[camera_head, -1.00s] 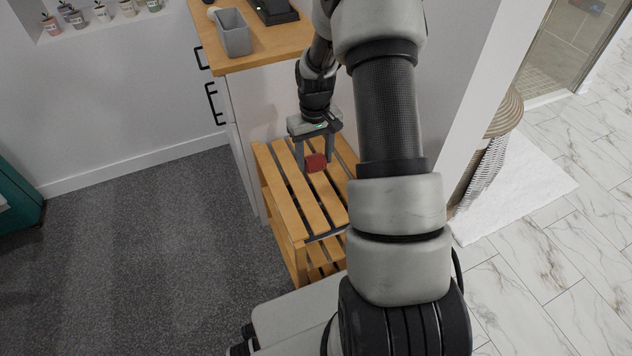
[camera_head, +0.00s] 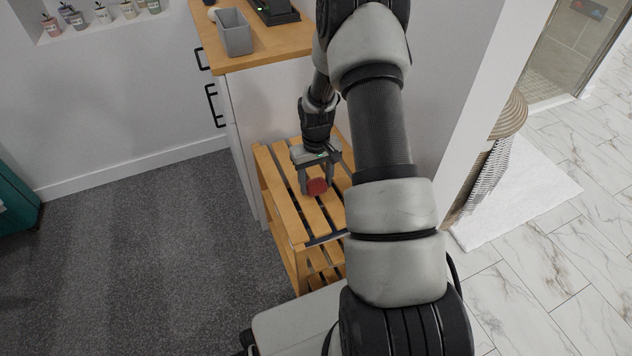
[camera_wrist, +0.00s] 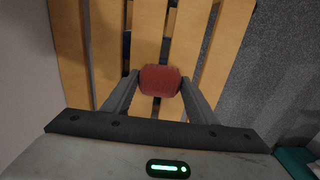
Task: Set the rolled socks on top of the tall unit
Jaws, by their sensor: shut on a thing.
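The rolled socks are a small red roll (camera_head: 317,187), also in the wrist view (camera_wrist: 160,80). My gripper (camera_head: 315,186) is shut on them, one finger on each side; its fingers also show in the wrist view (camera_wrist: 159,84). The socks are over the slatted wooden rack (camera_head: 284,203); I cannot tell how far above the slats they are. The tall unit is likely the white cabinet with a wooden top (camera_head: 236,62), standing behind and to the left of the rack.
A woven basket (camera_head: 508,115) and a white mat (camera_head: 530,190) lie to the right. Dark carpet on the left is clear.

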